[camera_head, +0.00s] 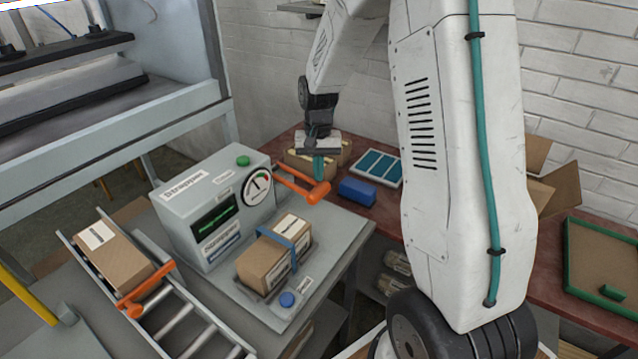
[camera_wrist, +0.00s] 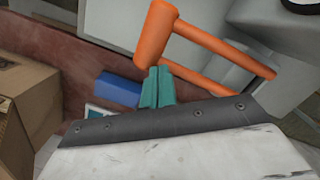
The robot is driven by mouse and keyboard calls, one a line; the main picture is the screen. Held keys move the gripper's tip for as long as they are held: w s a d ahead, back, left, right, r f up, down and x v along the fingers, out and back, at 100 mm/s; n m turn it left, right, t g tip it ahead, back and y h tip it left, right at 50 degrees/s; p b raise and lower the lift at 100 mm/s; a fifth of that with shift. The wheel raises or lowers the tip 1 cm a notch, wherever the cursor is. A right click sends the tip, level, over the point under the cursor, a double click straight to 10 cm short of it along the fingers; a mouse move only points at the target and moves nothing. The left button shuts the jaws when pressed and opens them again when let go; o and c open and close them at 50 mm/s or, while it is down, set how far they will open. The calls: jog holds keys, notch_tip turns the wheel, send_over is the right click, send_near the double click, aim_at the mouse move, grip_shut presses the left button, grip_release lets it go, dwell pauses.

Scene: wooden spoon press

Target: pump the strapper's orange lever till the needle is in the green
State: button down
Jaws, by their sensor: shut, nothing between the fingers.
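The grey strapper (camera_head: 190,222) stands on its bench with a round gauge (camera_head: 257,187) on its front. The needle is too small to read surely against the coloured marks. The orange lever (camera_head: 297,180) sticks out to the right of the gauge and ends in a thick grip. In the wrist view the lever (camera_wrist: 195,38) crosses the upper middle. My gripper (camera_head: 319,178) has teal fingers, shut and empty, close by the lever's grip in the head view. In the wrist view the fingertips (camera_wrist: 157,72) are just below the grip; contact cannot be told.
A carton with a blue strap (camera_head: 262,267) sits on the strapper's bed, near a blue button (camera_head: 287,299). Another carton (camera_head: 110,255) lies on the rollers at left, by an orange bar (camera_head: 145,290). A blue block (camera_head: 357,192) and a teal-panelled tray (camera_head: 377,166) lie behind the lever.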

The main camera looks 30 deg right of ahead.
notch_tip(320, 180, up, 7)
jog(key=shift+w+d+f, duration=0.15)
jog(key=shift+w+d, duration=0.05)
jog(key=shift+w, duration=0.1)
dwell(1.2)
jog(key=s+a+r, duration=0.1)
jog(key=s+r, duration=0.1)
jog(key=shift+s+a+r, duration=0.25)
jog(key=shift+s+a, duration=0.05)
jog(key=shift+a, duration=0.05)
jog(key=shift+s+a+f, duration=0.1)
jog(key=shift+s+f, duration=0.05)
jog(key=shift+f, duration=1.55)
jog(key=shift+s+a+f, duration=0.1)
jog(key=shift+s+f, duration=0.05)
jog(key=shift+f, duration=1.65)
jog(key=shift+f, duration=0.1)
